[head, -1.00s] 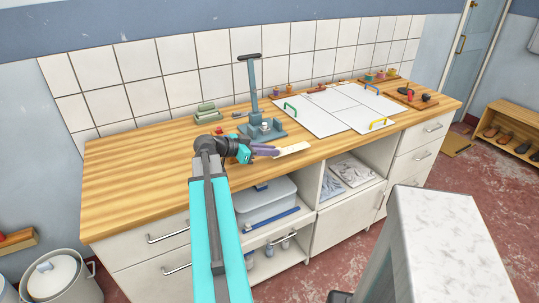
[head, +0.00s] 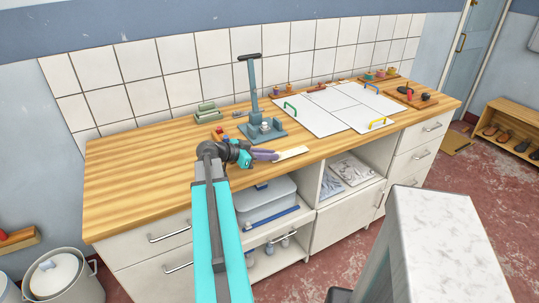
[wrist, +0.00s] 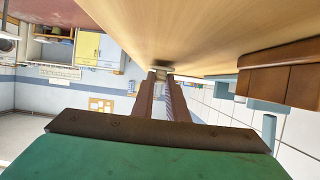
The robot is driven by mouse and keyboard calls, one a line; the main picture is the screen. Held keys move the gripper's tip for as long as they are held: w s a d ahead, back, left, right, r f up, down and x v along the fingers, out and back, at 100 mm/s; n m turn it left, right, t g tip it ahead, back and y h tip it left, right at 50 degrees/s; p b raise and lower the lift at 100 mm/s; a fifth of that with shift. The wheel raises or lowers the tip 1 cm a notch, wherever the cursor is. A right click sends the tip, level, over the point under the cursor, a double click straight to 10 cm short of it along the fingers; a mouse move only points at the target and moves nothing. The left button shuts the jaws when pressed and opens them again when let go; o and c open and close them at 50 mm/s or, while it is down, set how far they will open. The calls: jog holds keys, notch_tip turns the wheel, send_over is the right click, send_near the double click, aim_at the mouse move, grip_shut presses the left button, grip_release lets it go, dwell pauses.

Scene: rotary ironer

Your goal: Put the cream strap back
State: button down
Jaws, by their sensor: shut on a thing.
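The cream strap (head: 291,153) is a short pale strip at the front edge of the wooden counter. My gripper (head: 275,155), with purple-brown fingers, is low over the counter, its tips at the strap's left end. The fingers are shut on the strap. In the wrist view my gripper (wrist: 161,75) has a small pale piece between its tips, close to the wood surface. I cannot tell whether the strap touches the counter. The teal stand (head: 265,128), with its upright post and handle, is just behind my gripper.
White panels (head: 335,108) with coloured handles lie right of the stand. Green blocks (head: 207,112) and small red and orange pieces (head: 221,133) lie left of it. A wooden tray (head: 410,98) with dark items is at the far right. The counter's left part (head: 140,170) is clear.

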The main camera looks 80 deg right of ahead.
jog(key=shift+f, duration=0.35)
jog(key=c, duration=1.7)
grip_release()
jog(key=shift+c, duration=0.2)
jog(key=b+v, duration=0.2)
jog(key=v, duration=0.9)
jog(key=shift+w+a+b, duration=0.15)
jog(key=shift+w+b, duration=0.05)
jog(key=shift+b, duration=0.15)
jog(key=shift+w+a+r, duration=0.15)
jog(key=shift+w+a, duration=0.05)
